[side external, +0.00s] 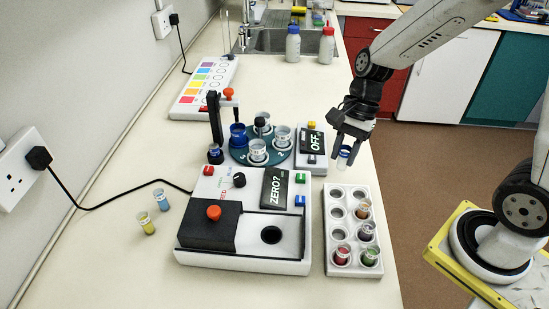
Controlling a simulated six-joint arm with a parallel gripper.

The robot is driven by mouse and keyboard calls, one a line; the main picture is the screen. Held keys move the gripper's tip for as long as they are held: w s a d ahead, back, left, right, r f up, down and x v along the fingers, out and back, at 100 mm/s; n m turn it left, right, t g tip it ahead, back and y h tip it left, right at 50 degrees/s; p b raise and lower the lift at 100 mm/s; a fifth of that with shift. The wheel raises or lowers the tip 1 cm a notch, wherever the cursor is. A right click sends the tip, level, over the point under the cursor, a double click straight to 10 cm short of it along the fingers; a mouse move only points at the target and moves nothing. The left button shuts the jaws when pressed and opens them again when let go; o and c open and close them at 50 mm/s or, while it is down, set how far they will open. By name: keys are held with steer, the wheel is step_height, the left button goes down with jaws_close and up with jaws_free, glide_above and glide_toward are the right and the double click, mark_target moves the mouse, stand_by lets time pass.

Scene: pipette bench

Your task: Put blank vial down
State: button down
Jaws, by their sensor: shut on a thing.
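My gripper (347,148) is shut on a small clear vial (344,157), which shows blue near its top and seems to be the blank vial. It hangs roughly upright, apparently in the air above and beyond the far end of the white vial rack (331,224); its exact height is hard to tell. The rack's far holes are empty. Several vials stand in its nearer holes: an orange-brown one (362,211), a dark purple one (366,231), a red one (341,256) and a green one (370,257).
A white instrument (243,253) with a "ZERO?" screen and a round well (271,235) stands left of the rack. Behind are a dark turntable with cups (257,157) and a box reading "OFF" (312,158). A yellow vial (147,223) and a blue vial (161,200) stand at left.

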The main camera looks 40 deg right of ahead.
steer(key=shift+a, duration=0.1)
stand_by(0.5)
steer(key=shift+w+a, duration=0.15)
steer(key=shift+a, duration=0.35)
steer(key=a, duration=0.6)
steer(key=w+a, duration=0.1)
steer(key=a, duration=0.2)
steer(key=shift+a+r, duration=0.2)
steer(key=shift+r, duration=0.1)
steer(key=m, duration=0.1)
glide_above(272, 230)
steer(key=s+a, duration=0.1)
steer(key=shift+a+r+t, duration=0.15)
steer(key=shift+r+t, duration=0.15)
steer(key=shift+r, duration=0.05)
steer(key=shift+f, duration=0.1)
steer(key=shift+f, duration=3.9)
steer(key=shift+f, duration=0.15)
steer(key=shift+s+f, duration=0.1)
steer(key=shift+f, duration=0.2)
